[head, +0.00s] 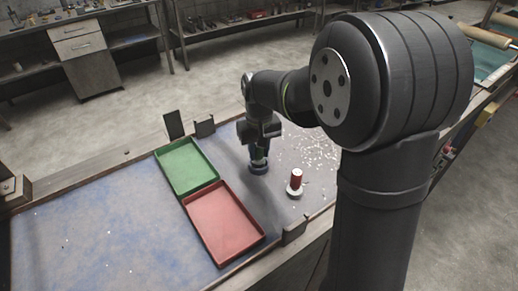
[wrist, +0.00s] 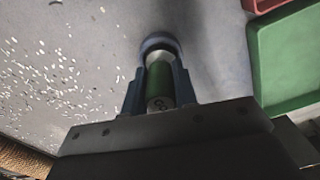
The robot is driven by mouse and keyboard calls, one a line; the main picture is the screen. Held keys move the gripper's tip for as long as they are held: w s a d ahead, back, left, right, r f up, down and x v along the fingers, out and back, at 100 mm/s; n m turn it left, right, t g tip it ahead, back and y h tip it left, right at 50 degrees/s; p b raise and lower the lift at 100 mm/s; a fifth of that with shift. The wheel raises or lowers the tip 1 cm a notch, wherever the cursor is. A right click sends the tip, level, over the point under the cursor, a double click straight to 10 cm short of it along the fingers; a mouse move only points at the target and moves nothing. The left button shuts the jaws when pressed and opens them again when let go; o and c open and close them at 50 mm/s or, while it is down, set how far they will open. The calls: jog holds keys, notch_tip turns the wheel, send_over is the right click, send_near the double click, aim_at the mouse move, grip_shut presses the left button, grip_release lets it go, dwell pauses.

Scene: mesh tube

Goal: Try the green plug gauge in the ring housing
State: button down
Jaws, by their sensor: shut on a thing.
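The green plug gauge (wrist: 159,80) is held between the blue fingers of my gripper (wrist: 158,72). Its silver end points down at the ring housing (wrist: 158,41), a round blue-grey ring with a dark opening. The silver end overlaps the near part of that opening; I cannot tell whether it is inside or just above. In the head view my gripper (head: 260,149) is directly over the ring housing (head: 258,169), which sits on the worn bench top. Only a bit of the green gauge (head: 259,161) shows there.
A red plug gauge (head: 297,176) stands upright on a pale round base to the right. A green tray (head: 187,166) and a red tray (head: 223,222) lie to the left. White chips (head: 312,148) are scattered on the bench behind the red gauge.

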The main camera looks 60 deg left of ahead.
jog(key=shift+f, duration=0.8)
dwell(1.8)
jog(key=shift+r, duration=3.55)
